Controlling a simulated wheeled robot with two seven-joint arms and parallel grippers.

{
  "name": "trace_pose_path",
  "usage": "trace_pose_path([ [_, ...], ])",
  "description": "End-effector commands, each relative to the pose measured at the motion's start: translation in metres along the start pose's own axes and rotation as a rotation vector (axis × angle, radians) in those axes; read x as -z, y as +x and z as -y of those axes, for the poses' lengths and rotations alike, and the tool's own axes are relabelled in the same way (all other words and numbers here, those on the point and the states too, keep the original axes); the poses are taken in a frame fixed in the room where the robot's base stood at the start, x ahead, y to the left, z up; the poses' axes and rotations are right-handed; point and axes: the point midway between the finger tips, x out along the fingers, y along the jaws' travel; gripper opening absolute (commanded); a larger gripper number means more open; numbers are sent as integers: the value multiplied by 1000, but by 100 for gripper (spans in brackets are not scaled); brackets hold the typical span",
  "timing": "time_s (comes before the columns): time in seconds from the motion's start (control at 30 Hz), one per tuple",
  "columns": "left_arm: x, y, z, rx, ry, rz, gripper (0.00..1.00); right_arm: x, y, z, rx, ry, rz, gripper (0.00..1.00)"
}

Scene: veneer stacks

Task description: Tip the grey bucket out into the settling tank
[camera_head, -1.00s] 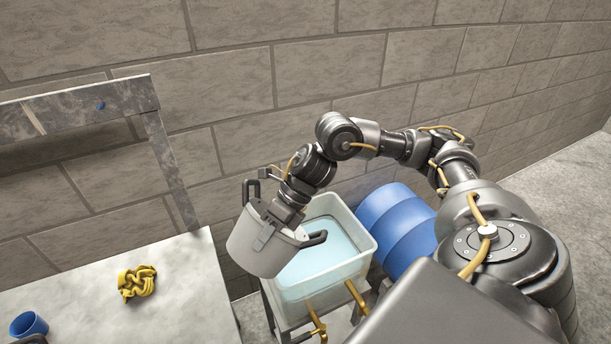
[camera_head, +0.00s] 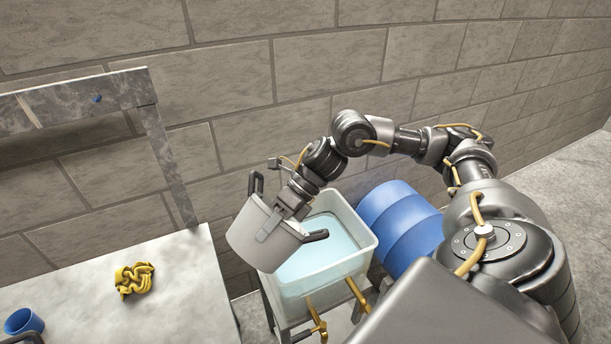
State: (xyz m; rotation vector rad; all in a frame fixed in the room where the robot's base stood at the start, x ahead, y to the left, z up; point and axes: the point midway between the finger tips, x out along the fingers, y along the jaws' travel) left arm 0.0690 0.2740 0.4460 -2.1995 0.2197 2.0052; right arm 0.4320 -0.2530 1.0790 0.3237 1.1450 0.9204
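The grey bucket (camera_head: 256,240) has dark handles on both sides and hangs at the left rim of the settling tank. It is tilted, its right side lower, toward the tank. My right gripper (camera_head: 278,222) is at the bucket's near upper wall and looks shut on its rim; the fingertips are partly hidden. The settling tank (camera_head: 342,272) is a translucent white tub with pale blue liquid, standing on a stand. The bucket covers part of its left side. I cannot see the bucket's inside. My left gripper is not in view.
A blue barrel (camera_head: 402,222) lies right of the tank. Brass taps (camera_head: 318,325) stick out at the tank's front. At left, a pale bench (camera_head: 180,290) carries a yellow cloth (camera_head: 134,281) and a blue cup (camera_head: 24,321). A block wall stands close behind.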

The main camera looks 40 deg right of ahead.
Motion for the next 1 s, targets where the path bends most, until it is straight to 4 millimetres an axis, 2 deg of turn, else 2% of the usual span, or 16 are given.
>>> trace_pose_path([
  [1.0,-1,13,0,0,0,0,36,2,-10,6,-89,3,54,0],
])
